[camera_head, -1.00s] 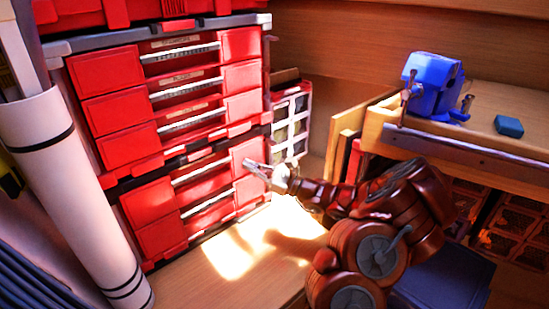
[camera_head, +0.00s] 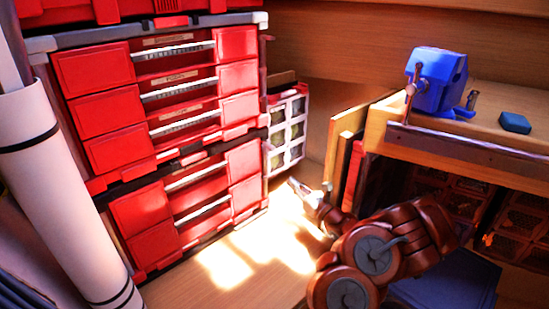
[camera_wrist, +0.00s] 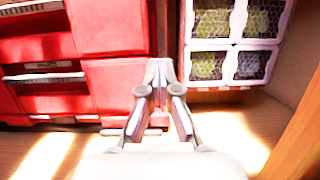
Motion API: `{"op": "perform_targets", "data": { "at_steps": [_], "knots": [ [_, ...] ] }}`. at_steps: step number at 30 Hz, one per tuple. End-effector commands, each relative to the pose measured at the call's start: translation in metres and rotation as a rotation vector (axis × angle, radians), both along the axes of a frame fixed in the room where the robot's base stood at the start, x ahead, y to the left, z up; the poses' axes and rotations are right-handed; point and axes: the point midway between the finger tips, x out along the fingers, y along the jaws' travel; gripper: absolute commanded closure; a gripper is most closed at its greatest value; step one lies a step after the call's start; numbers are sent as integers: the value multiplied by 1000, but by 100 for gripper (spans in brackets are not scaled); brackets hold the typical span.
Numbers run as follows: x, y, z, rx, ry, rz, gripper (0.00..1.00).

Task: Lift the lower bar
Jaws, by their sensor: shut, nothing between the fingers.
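The red drawer unit has several silver bars across its front. The lowest silver bar (camera_head: 202,208) is in the lower red cabinet (camera_head: 145,215), with another bar (camera_head: 195,174) above it. Which one the task means, I cannot tell for sure. In the wrist view a silver bar (camera_wrist: 42,77) shows at the left on the red front. My gripper (camera_head: 292,183) is to the right of the lower cabinet, apart from the bars. In the wrist view my gripper (camera_wrist: 160,66) has its fingertips together and holds nothing, in front of the cabinet's right edge.
A white-framed bin rack (camera_head: 287,130) stands right of the cabinet. Upright wooden boards (camera_head: 345,145) and a bench with a blue vise (camera_head: 436,80) and blue block (camera_head: 515,122) are at the right. A white roll (camera_head: 60,190) leans at left. The sunlit floor ahead is clear.

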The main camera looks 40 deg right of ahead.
Motion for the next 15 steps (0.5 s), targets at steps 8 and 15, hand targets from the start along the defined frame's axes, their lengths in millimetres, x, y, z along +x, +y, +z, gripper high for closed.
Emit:
{"op": "perform_targets", "data": {
  "at_steps": [8, 15],
  "knots": [
    [30, 6, 6, -2, 1, 5, 100],
    [68, 11, 16, -4, 1, 4, 100]
  ]
}}
